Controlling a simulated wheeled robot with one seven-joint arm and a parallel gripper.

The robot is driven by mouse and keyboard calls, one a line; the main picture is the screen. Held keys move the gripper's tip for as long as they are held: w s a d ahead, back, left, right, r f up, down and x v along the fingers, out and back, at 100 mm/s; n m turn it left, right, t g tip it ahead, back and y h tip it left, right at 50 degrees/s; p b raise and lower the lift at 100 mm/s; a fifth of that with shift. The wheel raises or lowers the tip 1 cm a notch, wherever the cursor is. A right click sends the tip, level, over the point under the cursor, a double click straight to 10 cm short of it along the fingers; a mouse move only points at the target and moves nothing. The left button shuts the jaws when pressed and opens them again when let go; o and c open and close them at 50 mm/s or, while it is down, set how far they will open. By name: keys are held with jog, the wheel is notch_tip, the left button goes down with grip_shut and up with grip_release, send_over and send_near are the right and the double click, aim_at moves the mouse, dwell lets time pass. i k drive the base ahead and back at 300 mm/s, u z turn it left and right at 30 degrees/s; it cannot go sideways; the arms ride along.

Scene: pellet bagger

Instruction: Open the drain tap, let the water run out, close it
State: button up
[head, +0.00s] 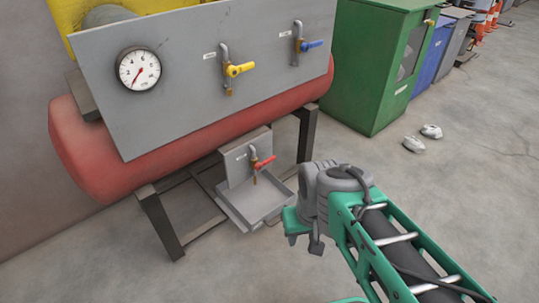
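The tap with the red lever (264,161) sits on a small grey plate (236,171) below the red tank. Its lever points right, across the pipe. A short brass spout points down over a shallow grey tray (233,216). I cannot make out any running water. A small label beside the tap is too small to read. My gripper (302,240) is to the right of the tray and in front of it, apart from the tap. Its fingers are small and partly hidden, so I cannot tell whether they are open or shut.
The red tank (90,160) rests on a dark metal stand (160,225). The grey panel above carries a gauge (139,69), a yellow-lever tap (238,70) and a blue-lever tap (308,45). A green cabinet (375,75) and white shoe-like objects (421,138) are right. Floor nearby is clear.

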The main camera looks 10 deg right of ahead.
aim_at(258, 166)
jog(key=k, duration=1.25)
jog(key=z, duration=0.85)
jog(key=i, duration=1.2)
jog(key=u, duration=0.65)
jog(key=i, duration=0.5)
jog(key=u, duration=0.6)
